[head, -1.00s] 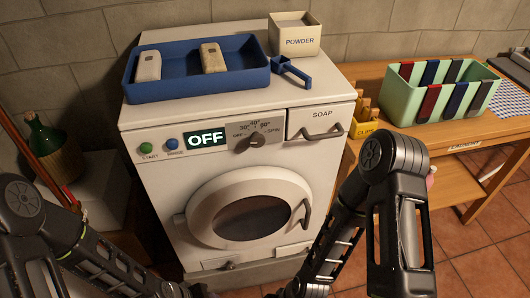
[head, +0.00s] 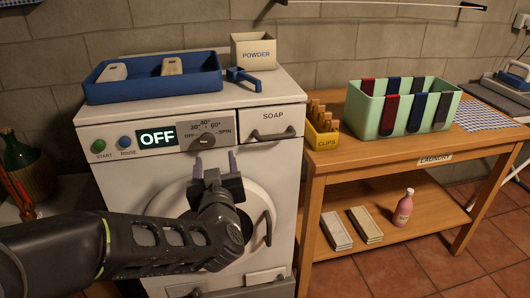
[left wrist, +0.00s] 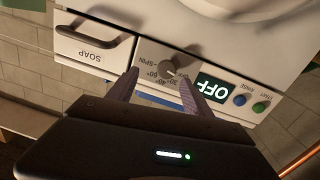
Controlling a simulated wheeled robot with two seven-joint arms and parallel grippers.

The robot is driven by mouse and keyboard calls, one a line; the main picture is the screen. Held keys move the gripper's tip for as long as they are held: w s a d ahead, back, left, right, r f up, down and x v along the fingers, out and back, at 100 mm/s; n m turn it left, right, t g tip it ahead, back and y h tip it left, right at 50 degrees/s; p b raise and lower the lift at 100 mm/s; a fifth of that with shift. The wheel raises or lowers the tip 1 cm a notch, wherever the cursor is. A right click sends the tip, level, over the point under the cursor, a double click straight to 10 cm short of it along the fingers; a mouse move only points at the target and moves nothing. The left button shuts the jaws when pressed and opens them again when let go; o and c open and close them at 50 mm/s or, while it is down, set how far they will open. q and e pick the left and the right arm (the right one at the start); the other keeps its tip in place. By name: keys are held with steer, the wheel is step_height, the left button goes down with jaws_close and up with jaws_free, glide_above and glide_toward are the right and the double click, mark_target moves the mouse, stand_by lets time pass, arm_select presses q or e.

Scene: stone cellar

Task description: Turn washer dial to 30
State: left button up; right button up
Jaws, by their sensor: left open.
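The white washer (head: 115,178) stands at the left of the head view. Its grey dial knob (head: 203,142) sits on the top panel, with OFF, 30°, 40°, 60° and SPIN marked around it. The lit display (head: 157,138) beside it reads OFF. My left gripper (head: 215,164) is open and empty, just below and in front of the knob in the head view. In the left wrist view, its fingers (left wrist: 158,78) point toward the knob (left wrist: 168,68), which appears between the tips, apparently untouched. The knob's exact pointer direction is too small to tell. My right gripper is out of view.
The soap drawer (head: 272,133) is right of the dial; START and RINSE buttons are left. A blue tray (head: 150,91), a scoop and a powder box (head: 253,52) stand on top. A wooden table (head: 330,160) with a green bin (head: 400,110) stands right.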

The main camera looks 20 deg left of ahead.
mark_target(207, 141)
arm_select(q)
steer(key=shift+s+a+r+y, duration=0.3)
steer(key=shift+a+y, duration=0.1)
steer(key=shift+y, duration=0.2)
steer(key=shift+a, duration=0.1)
steer(key=x, duration=0.7)
steer(key=shift+w+a+f, duration=0.15)
steer(key=shift+w+a, duration=0.1)
steer(key=shift+w, duration=0.05)
steer(key=shift+c, duration=0.3)
jaws_close()
